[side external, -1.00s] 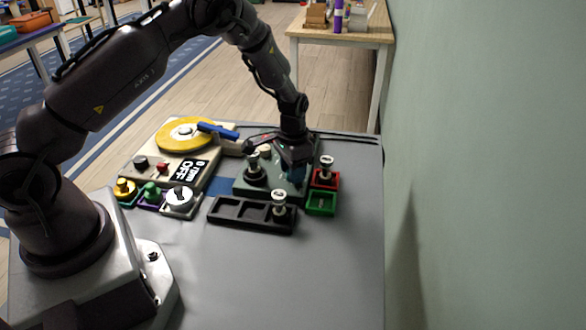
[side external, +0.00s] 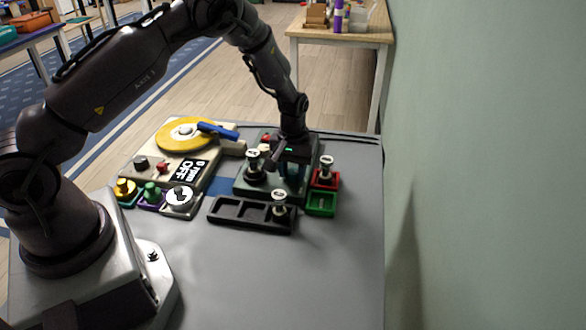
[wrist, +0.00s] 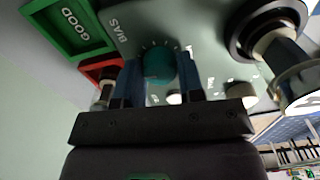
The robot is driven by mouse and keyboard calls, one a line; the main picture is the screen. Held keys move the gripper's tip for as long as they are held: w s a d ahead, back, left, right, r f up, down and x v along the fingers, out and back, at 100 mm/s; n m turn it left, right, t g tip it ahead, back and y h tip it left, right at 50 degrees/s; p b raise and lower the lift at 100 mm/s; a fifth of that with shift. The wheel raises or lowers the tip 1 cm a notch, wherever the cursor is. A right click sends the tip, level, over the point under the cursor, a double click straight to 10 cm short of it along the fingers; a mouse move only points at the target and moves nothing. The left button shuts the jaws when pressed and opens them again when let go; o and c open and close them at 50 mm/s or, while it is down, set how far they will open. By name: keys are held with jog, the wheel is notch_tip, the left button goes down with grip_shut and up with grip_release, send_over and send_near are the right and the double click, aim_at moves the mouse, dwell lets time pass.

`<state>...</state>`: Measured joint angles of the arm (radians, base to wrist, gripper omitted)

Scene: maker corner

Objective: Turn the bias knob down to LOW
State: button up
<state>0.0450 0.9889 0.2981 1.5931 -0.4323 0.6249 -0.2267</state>
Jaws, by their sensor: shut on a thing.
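The bias knob (wrist: 157,64) is a round teal knob on a grey-green panel (wrist: 205,28), beside the printed word BIAS and a ring of tick marks. My gripper (wrist: 160,82) is shut on it, with one blue finger on each side. In the side view my gripper (side external: 290,168) points down over the right part of the grey-green box (side external: 243,187) and hides the knob. The knob's pointer and the LOW mark cannot be made out.
A dark post with a pale-topped part (side external: 254,170) stands on the box, left of my gripper. A red tray (side external: 333,181) with a similar part and a green tray (side external: 321,204) are close on the right. A black compartment tray (side external: 228,210) lies in front. The front table is clear.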

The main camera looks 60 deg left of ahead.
aim_at(293, 171)
jog(key=shift+n, duration=0.5)
jog(key=o, duration=0.9)
jog(key=shift+r, duration=0.1)
notch_tip(293, 171, up, 13)
jog(key=shift+f, duration=0.1)
jog(key=s+d+r+m+t, duration=0.2)
jog(key=s+r+m, duration=0.1)
jog(key=s+r, duration=0.3)
jog(key=s+d+r+m+t, duration=0.1)
jog(key=s+d+r+m, duration=0.2)
jog(key=s+r, duration=0.3)
jog(key=s+d+r+m+t, duration=0.2)
jog(key=s+r, duration=0.4)
jog(key=s, duration=0.6)
jog(key=shift+s+d+r+m+t, duration=0.3)
jog(key=shift+s+r+m, duration=0.1)
jog(key=shift+m, duration=0.2)
